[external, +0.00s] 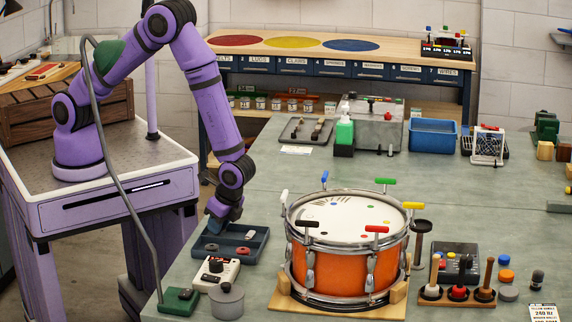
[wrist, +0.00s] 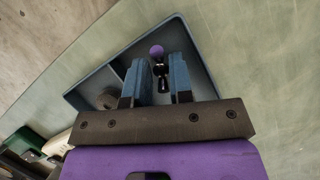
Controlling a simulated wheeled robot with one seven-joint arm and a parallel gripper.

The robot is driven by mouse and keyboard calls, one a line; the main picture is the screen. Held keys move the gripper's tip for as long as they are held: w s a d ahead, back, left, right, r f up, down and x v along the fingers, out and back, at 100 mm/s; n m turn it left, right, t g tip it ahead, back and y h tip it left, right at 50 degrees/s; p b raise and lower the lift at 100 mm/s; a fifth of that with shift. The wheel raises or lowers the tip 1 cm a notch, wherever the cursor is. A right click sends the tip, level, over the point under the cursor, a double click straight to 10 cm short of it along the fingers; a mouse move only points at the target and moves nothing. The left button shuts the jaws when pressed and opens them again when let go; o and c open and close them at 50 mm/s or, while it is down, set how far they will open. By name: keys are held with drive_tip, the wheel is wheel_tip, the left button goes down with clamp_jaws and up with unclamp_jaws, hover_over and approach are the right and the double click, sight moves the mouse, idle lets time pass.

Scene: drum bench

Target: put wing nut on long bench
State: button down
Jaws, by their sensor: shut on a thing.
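My gripper (wrist: 160,82) points down into a blue-grey divided tray (external: 261,239) near the left end of the grey-green bench. In the wrist view its two blue fingers stand either side of a small dark shiny piece (wrist: 160,70), apparently the wing nut, and are shut on it. Its shape is partly hidden by the fingers. A small purple round thing (wrist: 156,50) shows just beyond it. In the external view my fingertips hide the piece. Two long benches show: the grey-green one (external: 300,165) and a wood-topped one (external: 285,54) behind, with blue drawers.
A grey round piece (wrist: 107,98) lies in another tray compartment. An orange drum (external: 347,258) with coloured-handled keys stands right of the tray. A white switch box (external: 216,273) and grey pot (external: 227,300) stand in front. The grey-green top behind the drum has clear room.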

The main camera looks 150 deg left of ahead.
drive_tip(key=shift+f, duration=0.3)
drive_tip(key=c, duration=0.9)
unclamp_jaws()
drive_tip(key=shift+r, duration=0.15)
drive_tip(key=v, duration=1)
drive_tip(key=s+d+r+m+t+y, duration=0.1)
drive_tip(key=d+r, duration=0.4)
drive_tip(key=r, duration=0.3)
drive_tip(key=s+d+r+t, duration=0.2)
drive_tip(key=d+r, duration=0.3)
drive_tip(key=r, duration=0.3)
drive_tip(key=s+d+r+m+t+y, duration=0.1)
drive_tip(key=d+r, duration=0.3)
drive_tip(key=r, duration=0.4)
drive_tip(key=s+d+r+m+t, duration=0.1)
drive_tip(key=s+d+r, duration=0.2)
drive_tip(key=s, duration=0.3)
drive_tip(key=s+d+r+t, duration=0.2)
drive_tip(key=s+d+r, duration=0.2)
drive_tip(key=s, duration=0.3)
drive_tip(key=s+d+r+m+t, duration=0.1)
drive_tip(key=s+d+r+t, duration=0.1)
drive_tip(key=s+d, duration=0.3)
drive_tip(key=shift+s+d+r+m, duration=0.2)
drive_tip(key=shift+s+r+m, duration=0.1)
drive_tip(key=shift+s+r, duration=0.6)
